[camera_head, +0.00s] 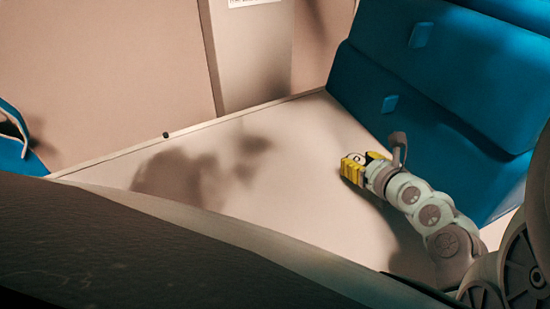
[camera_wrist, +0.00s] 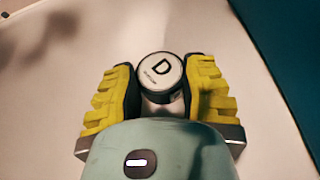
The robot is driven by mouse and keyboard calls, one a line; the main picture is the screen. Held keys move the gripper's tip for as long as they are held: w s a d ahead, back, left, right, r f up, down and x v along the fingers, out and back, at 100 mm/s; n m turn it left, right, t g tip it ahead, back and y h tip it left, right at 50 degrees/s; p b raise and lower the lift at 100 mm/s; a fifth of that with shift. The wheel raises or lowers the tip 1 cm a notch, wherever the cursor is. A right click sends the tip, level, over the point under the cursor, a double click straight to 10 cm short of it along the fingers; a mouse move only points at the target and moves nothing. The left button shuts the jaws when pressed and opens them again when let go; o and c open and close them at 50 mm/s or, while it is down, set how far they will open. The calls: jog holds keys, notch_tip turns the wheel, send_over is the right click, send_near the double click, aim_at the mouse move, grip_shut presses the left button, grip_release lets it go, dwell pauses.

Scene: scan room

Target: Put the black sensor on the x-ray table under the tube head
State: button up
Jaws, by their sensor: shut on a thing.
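My gripper (camera_head: 360,168) is at the right of the head view, low beside the blue padded furniture. In the wrist view, my gripper's yellow fingers (camera_wrist: 160,100) are shut on a round, short cylinder (camera_wrist: 158,68) with a pale top marked with a "D" and a dark side. Its pale top also shows faintly between the fingers in the head view. I cannot tell whether it is the black sensor. A tiny dark object (camera_head: 166,134) lies at the foot of the wall, too small to identify. I make out no x-ray table or tube head.
Blue padded furniture (camera_head: 440,85) stands close at the right. A pale flat surface (camera_head: 290,150) spreads left of my gripper, bare but for shadows. A wall (camera_head: 100,70) closes the back. A blue edge (camera_head: 20,150) shows far left, and a large dark curved form fills the lower left.

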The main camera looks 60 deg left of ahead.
jog(key=shift+a+f, duration=0.1)
jog(key=shift+f, duration=0.15)
jog(key=shift+f, duration=0.2)
jog(key=o, duration=1.2)
